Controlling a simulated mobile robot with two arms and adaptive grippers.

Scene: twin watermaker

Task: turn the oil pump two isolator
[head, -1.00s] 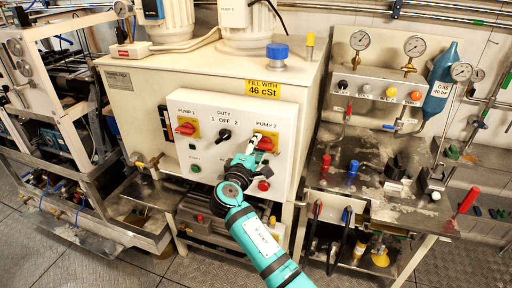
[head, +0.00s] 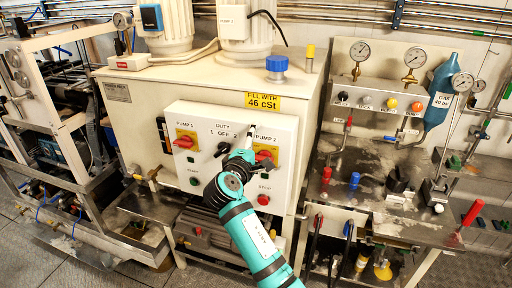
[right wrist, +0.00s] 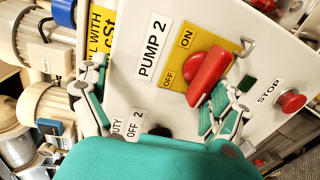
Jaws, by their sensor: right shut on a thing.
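The pump two isolator is a red handle on a yellow plate (right wrist: 172,69) marked ON and OFF, on the white control panel under the PUMP 2 label. Its red handle (right wrist: 209,77) lies diagonally in the right wrist view. In the head view the isolator (head: 264,153) is partly covered by my right gripper (head: 250,154). My right gripper is at the handle. In the right wrist view one finger (right wrist: 222,117) overlaps the handle's lower end, and the other stands well to the left; the contact is partly hidden. My left gripper is in neither view.
The black duty selector (head: 222,149) is just left of the gripper. The pump one isolator (head: 185,141) is farther left. A red stop button (right wrist: 291,101) sits beside the isolator. A steel bench (head: 375,195) with valves and gauges stands to the right.

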